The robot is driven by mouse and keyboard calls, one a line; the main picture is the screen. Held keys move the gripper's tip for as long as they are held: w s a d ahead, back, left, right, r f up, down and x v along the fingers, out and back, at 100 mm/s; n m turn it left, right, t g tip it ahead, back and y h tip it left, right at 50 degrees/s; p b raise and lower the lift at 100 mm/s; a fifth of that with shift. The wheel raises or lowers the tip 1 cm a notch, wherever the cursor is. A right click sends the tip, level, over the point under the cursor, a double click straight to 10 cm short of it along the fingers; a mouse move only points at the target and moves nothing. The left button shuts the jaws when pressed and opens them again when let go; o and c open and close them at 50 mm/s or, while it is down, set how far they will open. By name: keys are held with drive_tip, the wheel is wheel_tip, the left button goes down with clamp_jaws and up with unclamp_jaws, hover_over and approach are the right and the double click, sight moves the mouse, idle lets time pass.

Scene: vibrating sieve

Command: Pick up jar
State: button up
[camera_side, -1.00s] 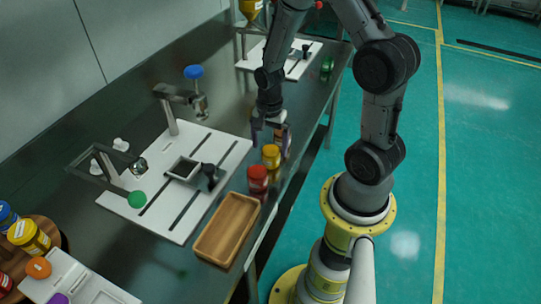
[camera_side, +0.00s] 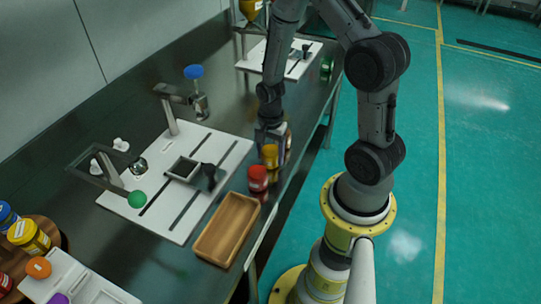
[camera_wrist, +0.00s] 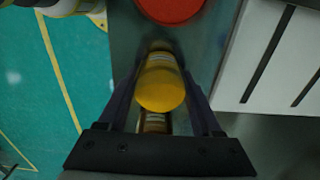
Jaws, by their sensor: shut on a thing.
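My gripper (camera_side: 272,142) is low over the steel table near its right edge, fingers pointing down.
A wooden tray (camera_side: 250,211) lies in front of the red jar. A white slotted board (camera_side: 232,160) with a small sieve frame is to the left. A green jar (camera_side: 327,68) stands farther back. The table edge is close on the right.

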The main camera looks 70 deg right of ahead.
drive_tip(key=shift+c, duration=0.5)
drive_tip(key=shift+r, duration=0.1)
